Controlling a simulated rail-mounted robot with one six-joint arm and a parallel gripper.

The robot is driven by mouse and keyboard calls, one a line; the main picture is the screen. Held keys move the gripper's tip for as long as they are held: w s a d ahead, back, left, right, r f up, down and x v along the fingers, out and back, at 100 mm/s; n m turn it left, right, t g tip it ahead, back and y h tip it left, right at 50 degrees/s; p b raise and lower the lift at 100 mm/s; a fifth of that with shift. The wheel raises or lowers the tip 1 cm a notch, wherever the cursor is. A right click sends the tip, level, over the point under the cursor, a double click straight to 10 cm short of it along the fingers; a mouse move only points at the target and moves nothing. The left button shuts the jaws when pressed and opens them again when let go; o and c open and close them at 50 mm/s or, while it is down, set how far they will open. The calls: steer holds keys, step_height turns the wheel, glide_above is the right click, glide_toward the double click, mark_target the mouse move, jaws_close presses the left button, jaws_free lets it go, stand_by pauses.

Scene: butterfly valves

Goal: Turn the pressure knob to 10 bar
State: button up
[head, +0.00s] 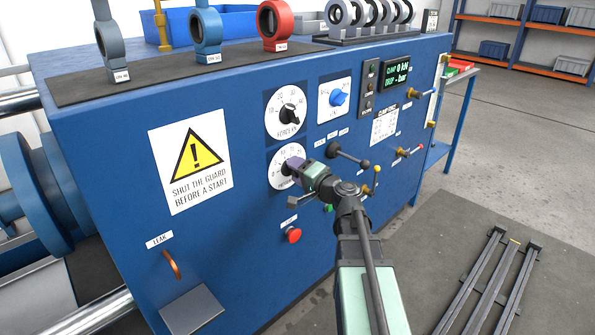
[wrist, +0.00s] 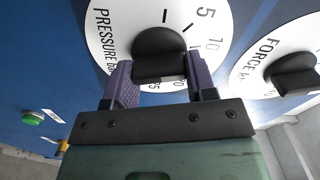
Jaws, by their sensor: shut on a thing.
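The pressure knob (wrist: 160,45) is black and sits on a round white dial (wrist: 112,38) in the wrist view, with 5 and 10 printed at the right of its face. My gripper (wrist: 160,72) has its two purple fingers on either side of the knob and is shut on it. Which mark the knob points to is not clear. In the head view my gripper (head: 293,166) reaches the lower white dial (head: 276,173) on the blue panel and hides most of its knob.
The force dial (head: 287,113) with its black knob is just above; it also shows in the wrist view (wrist: 290,70). A blue selector knob (head: 338,97), a lever with a black ball (head: 350,155) and a red button (head: 292,234) are nearby. A display (head: 397,74) reads clamp 0 kN.

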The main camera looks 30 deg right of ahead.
steer(key=o, duration=0.9)
steer(key=shift+o, duration=0.2)
steer(key=v, duration=1)
steer(key=shift+s, duration=0.4)
steer(key=shift+d, duration=0.1)
